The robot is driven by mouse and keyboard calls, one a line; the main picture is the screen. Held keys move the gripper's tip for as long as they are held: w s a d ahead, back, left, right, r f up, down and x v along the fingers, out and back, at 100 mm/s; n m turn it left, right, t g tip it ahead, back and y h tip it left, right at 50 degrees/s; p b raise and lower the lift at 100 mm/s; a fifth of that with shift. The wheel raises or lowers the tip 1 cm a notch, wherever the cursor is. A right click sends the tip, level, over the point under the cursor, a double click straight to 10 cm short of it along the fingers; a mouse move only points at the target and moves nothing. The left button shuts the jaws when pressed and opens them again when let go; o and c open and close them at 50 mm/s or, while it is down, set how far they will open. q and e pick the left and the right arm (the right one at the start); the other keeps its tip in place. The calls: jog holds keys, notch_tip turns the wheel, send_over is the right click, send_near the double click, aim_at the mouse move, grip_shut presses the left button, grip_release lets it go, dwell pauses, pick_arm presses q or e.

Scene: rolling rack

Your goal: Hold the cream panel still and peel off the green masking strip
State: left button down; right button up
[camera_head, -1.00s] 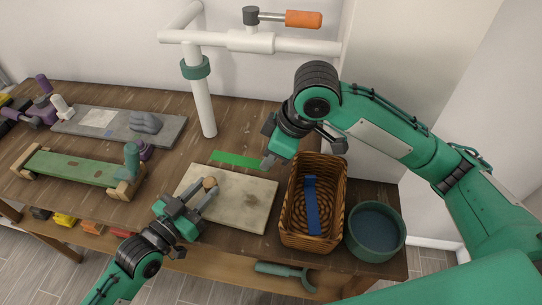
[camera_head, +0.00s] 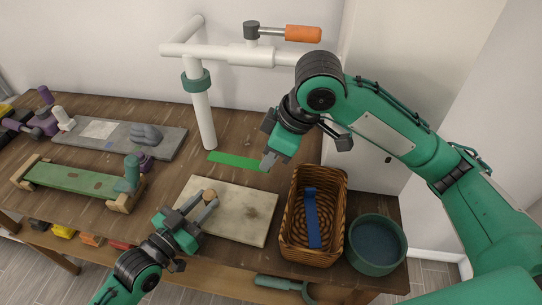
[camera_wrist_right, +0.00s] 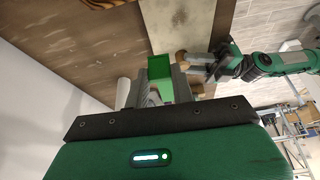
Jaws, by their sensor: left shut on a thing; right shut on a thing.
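The cream panel (camera_head: 240,215) lies flat on the wooden bench with a small round wooden knob (camera_head: 209,195) near its far left part. My left gripper (camera_head: 207,200) is shut on the knob. The green masking strip (camera_head: 232,160) shows beyond the panel's far edge, with a gap between them in the head view. My right gripper (camera_head: 268,161) is shut on the strip's right end. In the right wrist view the strip (camera_wrist_right: 160,70) hangs between my fingers, and the panel (camera_wrist_right: 180,25) shows behind it.
A wicker basket (camera_head: 341,216) holding a blue strip (camera_head: 312,218) stands right of the panel. A green bowl (camera_head: 375,271) is beside it. A white pipe frame (camera_head: 204,120) rises behind. A green board (camera_head: 72,180) and grey slab (camera_head: 105,139) lie left.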

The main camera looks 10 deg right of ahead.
pick_arm(q)
jog(key=shift+s+r, duration=0.4)
jog(key=shift+s, duration=0.05)
pick_arm(e)
notch_tip(320, 180, up, 7)
jog(key=s, duration=0.1)
jog(key=shift+f, duration=0.15)
dwell(0.6)
pick_arm(q)
jog(key=c, duration=1)
grip_release()
jog(key=v, duration=0.8)
jog(key=shift+s+d+r, duration=0.1)
jog(key=shift+s+r, duration=0.15)
jog(key=shift+s, duration=0.2)
jog(key=shift+s+r+p, duration=0.2)
jog(key=shift+p, duration=0.2)
pick_arm(e)
jog(key=shift+s+r, duration=0.1)
jog(key=shift+r, duration=0.15)
